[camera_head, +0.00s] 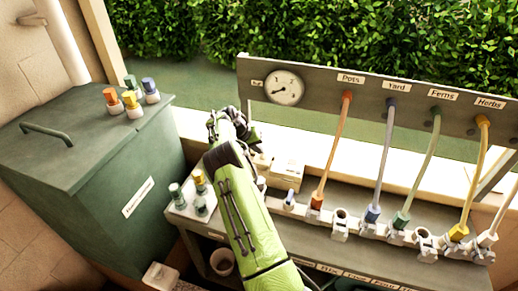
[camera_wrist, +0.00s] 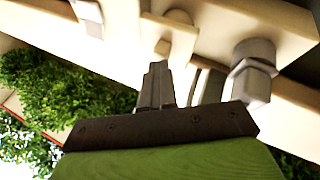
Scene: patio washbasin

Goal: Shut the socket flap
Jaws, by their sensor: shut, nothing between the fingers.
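My gripper (camera_wrist: 158,70) shows in the wrist view with its dark fingers together and nothing between them. In the head view its black end (camera_head: 230,122) is above the back ledge, beyond my green forearm. A cream box (camera_head: 287,172), perhaps the socket housing, stands just right of my arm in the head view; I cannot make out a flap on it for certain. In the wrist view, pale box-like parts (camera_wrist: 225,22) and a grey hex fitting (camera_wrist: 252,70) are close beyond and above the fingers. I cannot tell whether the fingertips touch them.
A panel (camera_head: 320,78) with a gauge (camera_head: 284,88) stands behind. Coloured hoses run down to connectors along the bench at right. A green bin (camera_head: 90,165) with several capped bottles stands at left. More bottles (camera_head: 199,181) stand beside my forearm. A hedge lies behind.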

